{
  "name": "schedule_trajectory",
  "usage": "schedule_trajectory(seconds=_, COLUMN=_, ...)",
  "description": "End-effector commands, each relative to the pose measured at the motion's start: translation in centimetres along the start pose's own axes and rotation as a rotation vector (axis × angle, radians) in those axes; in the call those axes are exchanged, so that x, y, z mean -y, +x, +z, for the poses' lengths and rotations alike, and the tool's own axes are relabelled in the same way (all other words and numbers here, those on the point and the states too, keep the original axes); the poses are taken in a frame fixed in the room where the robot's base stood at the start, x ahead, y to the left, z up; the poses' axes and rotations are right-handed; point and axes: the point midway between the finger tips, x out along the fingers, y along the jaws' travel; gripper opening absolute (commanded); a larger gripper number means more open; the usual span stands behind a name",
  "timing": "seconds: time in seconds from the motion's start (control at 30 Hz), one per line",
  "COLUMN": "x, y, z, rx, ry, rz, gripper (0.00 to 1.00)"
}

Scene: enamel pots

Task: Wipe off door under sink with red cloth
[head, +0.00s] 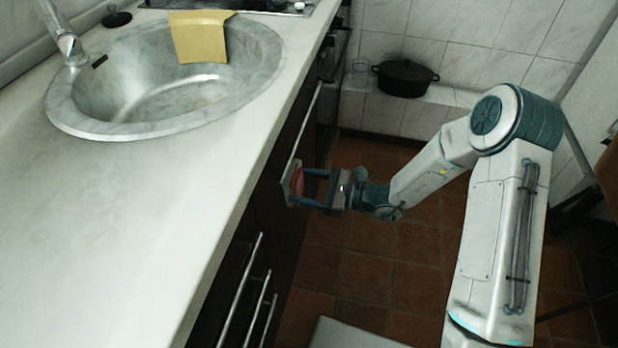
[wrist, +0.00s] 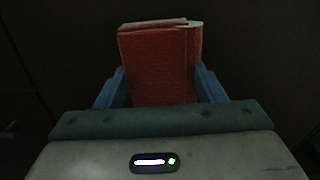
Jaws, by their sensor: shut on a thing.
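The red cloth (wrist: 158,66) is folded into a thick pad and sits between the two blue fingers of my gripper (wrist: 160,88) in the wrist view. In the head view the red cloth (head: 297,181) shows at the tip of my gripper (head: 305,186), close to the dark cabinet front below the sink. The door under the sink (head: 268,190) is dark, with a long bar handle (head: 303,125) near its top. I cannot tell whether the cloth touches the door. The wrist view is very dark behind the cloth.
A yellow cloth (head: 202,36) hangs over the rim of the round sink (head: 150,85). The counter's edge overhangs the cabinet front. Drawer bar handles (head: 241,290) stick out at lower left.

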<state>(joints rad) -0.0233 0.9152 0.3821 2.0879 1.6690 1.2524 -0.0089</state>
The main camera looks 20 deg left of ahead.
Motion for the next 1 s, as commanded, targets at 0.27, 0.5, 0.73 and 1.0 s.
schedule_trajectory(seconds=0.27, x=-2.7, y=0.4, z=0.6, rx=0.008, ry=0.003, rz=0.014, gripper=0.37)
schedule_trajectory(seconds=0.5, x=-2.4, y=0.4, z=2.7, rx=0.009, ry=-0.001, rz=0.011, gripper=0.37)
schedule_trajectory(seconds=0.73, x=-0.9, y=0.3, z=2.8, rx=0.010, ry=-0.003, rz=0.004, gripper=0.38)
schedule_trajectory(seconds=1.0, x=1.5, y=0.2, z=2.4, rx=0.007, ry=-0.005, rz=-0.001, gripper=0.37)
